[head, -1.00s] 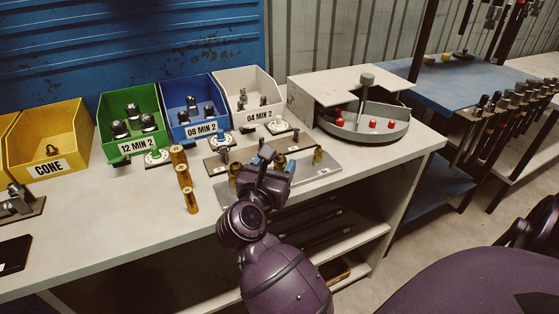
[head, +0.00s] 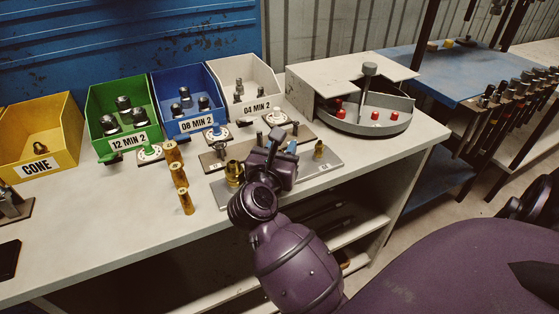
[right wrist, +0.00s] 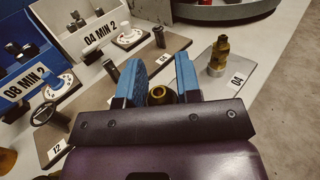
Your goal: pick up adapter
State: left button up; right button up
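My right gripper (head: 281,143) is over the grey adapter plate (head: 325,168), pointing away from me. In the right wrist view its two blue fingers (right wrist: 161,72) are apart, with a round brass adapter (right wrist: 161,95) showing between them. Its lower part is hidden by the gripper body, and I cannot tell whether the fingers touch it. Another brass adapter (head: 318,150) stands upright on the plate, right of the gripper, by the 04 label; it also shows in the wrist view (right wrist: 218,57). A larger brass adapter (head: 234,174) stands left of the gripper. My left gripper is not in view.
Three brass pieces (head: 179,175) stand in a row left of the plate. Behind are yellow (head: 62,165), green (head: 107,143), blue (head: 185,124) and white (head: 267,102) bins. The front left bench is mostly clear.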

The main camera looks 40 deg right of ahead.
jog(key=shift+c, duration=1)
jog(key=shift+r, duration=0.1)
notch_tip(320, 180, up, 20)
jog(key=p, duration=0.5)
